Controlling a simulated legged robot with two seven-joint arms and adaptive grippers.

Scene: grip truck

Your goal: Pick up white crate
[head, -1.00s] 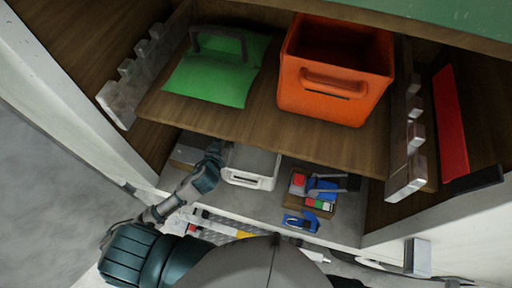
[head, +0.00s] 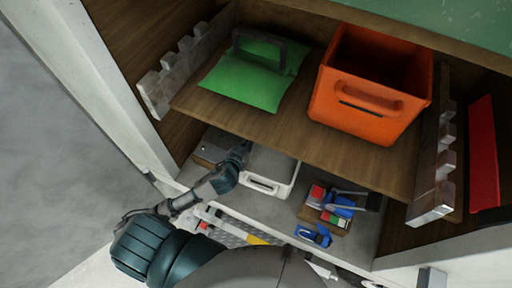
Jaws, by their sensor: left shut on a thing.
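The white crate (head: 262,186) stands on the lower floor of the truck compartment, under the wooden shelf, with its handle slot facing me. My left arm reaches in from the left, and my left gripper (head: 241,152) is at the crate's left side, shut on its left rim or wall. The fingertips are small and partly hidden at this angle. The crate looks level, and I cannot tell whether it is off the floor. My right gripper is not in view.
An orange crate (head: 352,112) and a green bag (head: 243,86) sit on the wooden shelf (head: 290,138) above. Right of the white crate lie blue tools (head: 314,235) and a box of small coloured items (head: 325,215). White door posts flank the opening.

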